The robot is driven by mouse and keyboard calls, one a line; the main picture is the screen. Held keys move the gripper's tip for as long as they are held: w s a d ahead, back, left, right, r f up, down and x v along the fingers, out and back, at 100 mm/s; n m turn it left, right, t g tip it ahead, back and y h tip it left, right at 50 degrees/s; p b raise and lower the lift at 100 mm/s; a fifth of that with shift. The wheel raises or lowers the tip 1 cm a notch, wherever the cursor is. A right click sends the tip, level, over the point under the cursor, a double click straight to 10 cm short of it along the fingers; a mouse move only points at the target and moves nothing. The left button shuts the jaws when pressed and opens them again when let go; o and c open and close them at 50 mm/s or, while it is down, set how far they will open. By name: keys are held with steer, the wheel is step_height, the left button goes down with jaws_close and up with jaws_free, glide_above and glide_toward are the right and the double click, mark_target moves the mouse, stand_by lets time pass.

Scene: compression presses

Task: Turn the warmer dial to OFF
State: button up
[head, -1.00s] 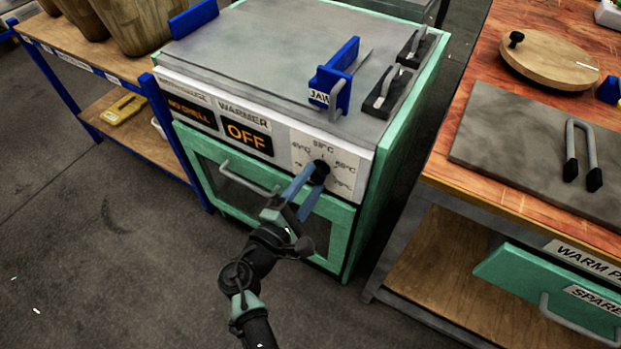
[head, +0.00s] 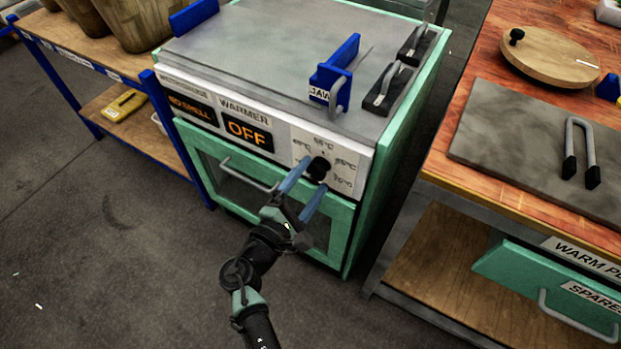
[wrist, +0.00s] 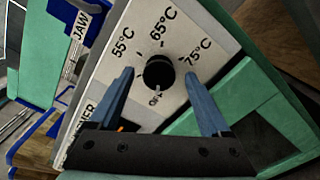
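The warmer dial (head: 319,168) is a round black knob on the white front panel of the green warmer. In the wrist view the dial (wrist: 157,71) sits between my fingers, with its pale mark toward the OFF print at the lower side of the scale. The warmer display (head: 248,134) reads OFF in orange. My gripper (head: 316,174) is open, its two blue fingers on either side of the dial. In the wrist view my gripper (wrist: 159,74) shows gaps between both fingers and the knob. How deep the tips reach is hard to tell.
A door handle (head: 249,175) juts out below the panel. A blue JAW block (head: 334,75) and black handled pieces (head: 394,88) are on the warmer top. A wooden workbench (head: 462,165) stands at the right, a blue-framed shelf (head: 160,125) at the left. The floor in front is clear.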

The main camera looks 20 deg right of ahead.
steer(key=p+v, duration=0.1)
steer(key=v, duration=1.2)
steer(key=shift+p, duration=0.35)
